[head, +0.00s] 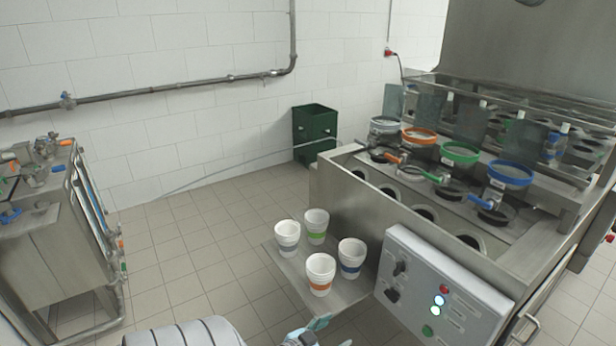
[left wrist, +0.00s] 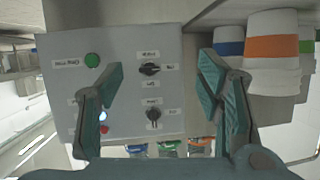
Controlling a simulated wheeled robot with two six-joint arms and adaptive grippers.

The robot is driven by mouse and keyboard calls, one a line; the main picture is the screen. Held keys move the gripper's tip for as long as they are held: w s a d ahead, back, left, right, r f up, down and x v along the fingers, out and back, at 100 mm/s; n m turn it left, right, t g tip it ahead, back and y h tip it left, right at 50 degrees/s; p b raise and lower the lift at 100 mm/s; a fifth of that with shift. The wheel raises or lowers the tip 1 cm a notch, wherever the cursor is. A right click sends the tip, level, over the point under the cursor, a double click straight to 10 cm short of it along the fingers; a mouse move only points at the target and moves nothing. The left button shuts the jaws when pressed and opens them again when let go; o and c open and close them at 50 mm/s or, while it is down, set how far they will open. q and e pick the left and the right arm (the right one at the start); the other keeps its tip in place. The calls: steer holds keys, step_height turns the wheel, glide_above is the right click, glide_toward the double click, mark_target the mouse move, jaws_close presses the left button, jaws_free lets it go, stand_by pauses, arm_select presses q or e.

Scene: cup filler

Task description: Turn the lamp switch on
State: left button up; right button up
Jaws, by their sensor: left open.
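The light grey control panel (head: 443,285) is on the front of the steel machine. It carries an upper black rotary knob (head: 399,268), a lower black rotary knob (head: 392,295), a red button (head: 444,289), lit white-blue lights (head: 438,301) and a green button (head: 428,330). Labels are too small to read, so I cannot tell which is the lamp switch. My left gripper (head: 322,326) shows partly at the bottom edge, left of the panel. In the left wrist view its open, empty fingers (left wrist: 160,70) frame both knobs (left wrist: 150,69), apart from them. My right gripper is not in view.
Several white cups with coloured bands (head: 320,270) stand on a steel shelf (head: 345,295) left of the panel, close to my left gripper. Coloured funnel rings (head: 460,152) sit on the machine top. A green bin (head: 314,125) stands by the wall.

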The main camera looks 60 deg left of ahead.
arm_select(q)
steer(key=s+d+f+g, duration=0.3)
steer(key=s+f, duration=0.6)
steer(key=f, duration=0.3)
steer(key=shift+s+g+p, duration=0.3)
steer(key=shift+g+p, duration=0.1)
steer(key=shift+g, duration=0.5)
steer(key=s+d+f+m+g, duration=0.1)
steer(key=s+d+f+g, duration=0.2)
steer(key=s, duration=0.4)
steer(key=s+d+f+g, duration=0.1)
steer(key=s+f+g, duration=0.1)
steer(key=s+f, duration=0.4)
steer(key=s+d+f+g+h, duration=0.1)
steer(key=s+d+f+g, duration=0.1)
steer(key=s+d, duration=0.6)
steer(key=shift+s+d+f+g, duration=0.2)
steer(key=shift+f+g, duration=0.2)
steer(key=shift+f, duration=0.2)
